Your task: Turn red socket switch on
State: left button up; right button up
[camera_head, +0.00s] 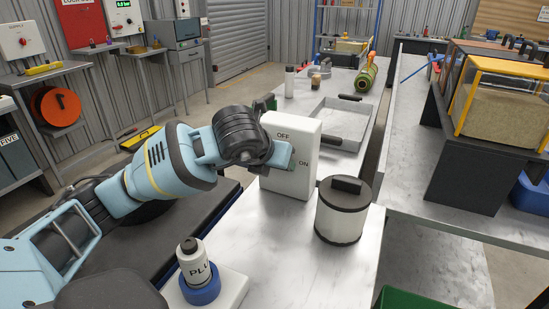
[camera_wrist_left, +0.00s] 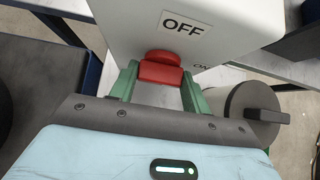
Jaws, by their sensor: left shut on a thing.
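A white socket box (camera_head: 291,150) with OFF and ON labels stands upright on the metal table. In the left wrist view the box (camera_wrist_left: 220,30) fills the top, and its red switch (camera_wrist_left: 161,68) sticks out below the OFF label. My left gripper (camera_wrist_left: 160,78) has its green fingers on either side of the red switch and is shut on it. In the head view my left gripper (camera_head: 284,155) is against the box's front, between the OFF and ON labels, and hides the switch. I cannot tell the switch's setting. My right gripper is not in view.
A grey canister (camera_head: 340,213) with a black lid stands close right of the box. A labelled bottle (camera_head: 193,264) in a blue ring stands in front. A metal tray (camera_head: 338,127) lies behind the box. The table between bottle and canister is clear.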

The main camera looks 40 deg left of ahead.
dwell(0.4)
pick_arm(q)
jog(key=o, duration=1)
jog(key=shift+c, duration=0.2)
jog(key=v, duration=0.7)
jog(key=shift+s+d+r, duration=0.2)
jog(key=shift+s+r, duration=0.05)
